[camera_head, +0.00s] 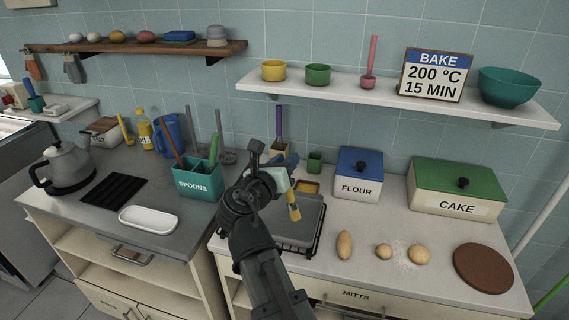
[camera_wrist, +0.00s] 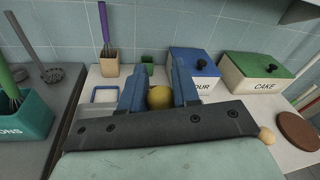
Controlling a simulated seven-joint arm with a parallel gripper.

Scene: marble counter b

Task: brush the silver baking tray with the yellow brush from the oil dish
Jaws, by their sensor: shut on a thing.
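My gripper (camera_head: 290,178) is shut on the yellow brush (camera_head: 294,206), which hangs down below the jaws over the tray. In the wrist view the blue fingers close on both sides of the round yellow end of the brush (camera_wrist: 160,97). The silver baking tray (camera_head: 291,233) lies on a black rack under the gripper, partly hidden by my arm. I cannot tell whether the bristles touch it. The oil dish (camera_head: 307,187), with a yellowish inside, sits just behind the tray, partly covered by the gripper.
A blue-lidded flour box (camera_head: 358,186) and a green-lidded cake box (camera_head: 458,195) stand to the right. Several dough pieces (camera_head: 384,251) and a brown round board (camera_head: 484,267) lie in front of them. The teal spoons holder (camera_head: 196,183) stands left. A shelf (camera_head: 390,94) hangs above.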

